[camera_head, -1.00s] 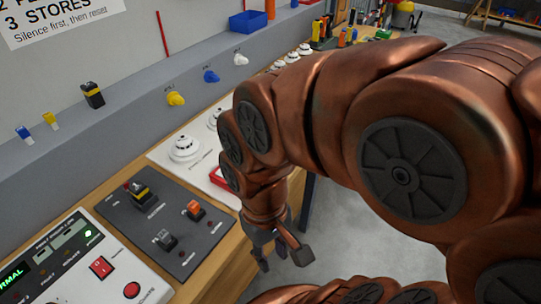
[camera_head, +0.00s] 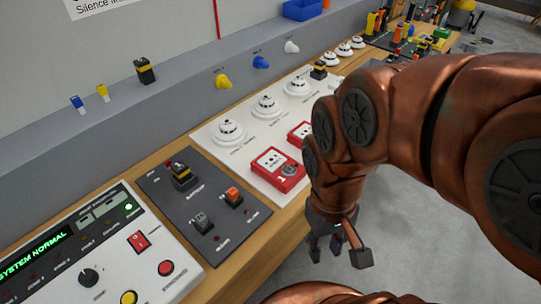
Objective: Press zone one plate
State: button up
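A red call point marked 1 (camera_head: 278,170), with a pale plate in its face, sits on the white detector board (camera_head: 232,158) in the middle of the view. It is in full view and nothing touches it. A second red call point (camera_head: 300,132) sits behind it, partly hidden by my arm. My gripper (camera_head: 338,250) hangs pointing down, below and to the right of the call point marked 1, past the bench's front edge and over the floor. Its fingers are spread apart with nothing between them.
White round detectors (camera_head: 228,132) stand behind the call points. A dark switch panel (camera_head: 205,205) and a white control panel reading SYSTEM NORMAL (camera_head: 105,250) lie to the left. A grey ledge (camera_head: 180,110) with coloured plugs runs along the back. The grey floor (camera_head: 420,215) at right is clear.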

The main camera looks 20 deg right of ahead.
aim_at(270, 161)
jog(key=u, duration=1.7)
jog(key=k, duration=0.55)
jog(key=z, duration=0.05)
